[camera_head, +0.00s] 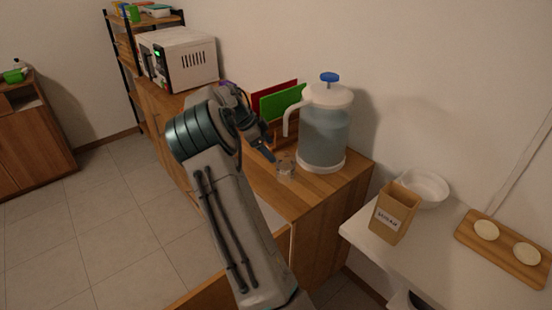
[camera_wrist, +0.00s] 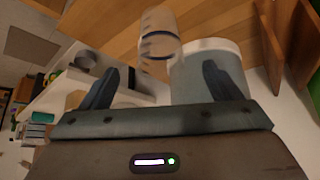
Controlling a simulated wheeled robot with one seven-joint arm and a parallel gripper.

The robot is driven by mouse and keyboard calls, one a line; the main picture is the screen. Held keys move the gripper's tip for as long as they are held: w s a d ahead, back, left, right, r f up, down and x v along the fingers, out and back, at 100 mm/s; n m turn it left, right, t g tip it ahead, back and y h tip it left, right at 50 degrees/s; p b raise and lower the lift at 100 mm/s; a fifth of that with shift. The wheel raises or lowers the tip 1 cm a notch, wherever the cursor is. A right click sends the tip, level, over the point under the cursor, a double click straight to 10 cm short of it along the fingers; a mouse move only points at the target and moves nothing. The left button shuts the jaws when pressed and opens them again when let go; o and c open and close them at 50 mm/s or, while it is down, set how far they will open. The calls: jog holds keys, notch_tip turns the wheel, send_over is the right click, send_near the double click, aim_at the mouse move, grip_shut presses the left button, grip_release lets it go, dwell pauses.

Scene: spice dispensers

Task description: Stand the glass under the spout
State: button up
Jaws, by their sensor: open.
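A small clear glass (camera_head: 286,168) stands on the wooden cabinet top, at the foot of a water dispenser (camera_head: 323,135) with a white lid, blue knob and white base. The dispenser's white spout (camera_head: 287,122) bends down on its left side, and the glass shows below it in the head view. My gripper (camera_head: 271,156) is just left of the glass. In the wrist view my gripper (camera_wrist: 160,87) has its fingers wide apart with nothing between them. The clear glass (camera_wrist: 160,40) is beyond the fingertips, beside the dispenser (camera_wrist: 210,62). Exact alignment under the spout is unclear.
A green board (camera_head: 280,102) and a red board stand behind my gripper. A microwave (camera_head: 178,60) sits farther back. On the white table at right are a brown box (camera_head: 393,213), a white bowl (camera_head: 426,187) and a wooden board (camera_head: 505,247). The cabinet's front corner is bare.

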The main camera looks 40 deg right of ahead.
jog(key=s+a+r+n+t+y, duration=0.2)
jog(key=s+a+r+n, duration=0.2)
jog(key=s+a+n, duration=0.4)
jog(key=s+a+r+n+t+y, duration=0.25)
jog(key=s+a+r+n, duration=0.2)
jog(key=a, duration=0.55)
jog(key=s+a+n+t, duration=0.1)
jog(key=s+a+n, duration=0.4)
jog(key=s, duration=0.3)
jog(key=s+a+f+n+y, duration=0.1)
jog(key=s+a+n, duration=0.5)
jog(key=s, duration=0.3)
jog(key=shift+s+a+f+t, duration=0.2)
jog(key=shift+a+t, duration=0.15)
jog(key=shift+a, duration=0.15)
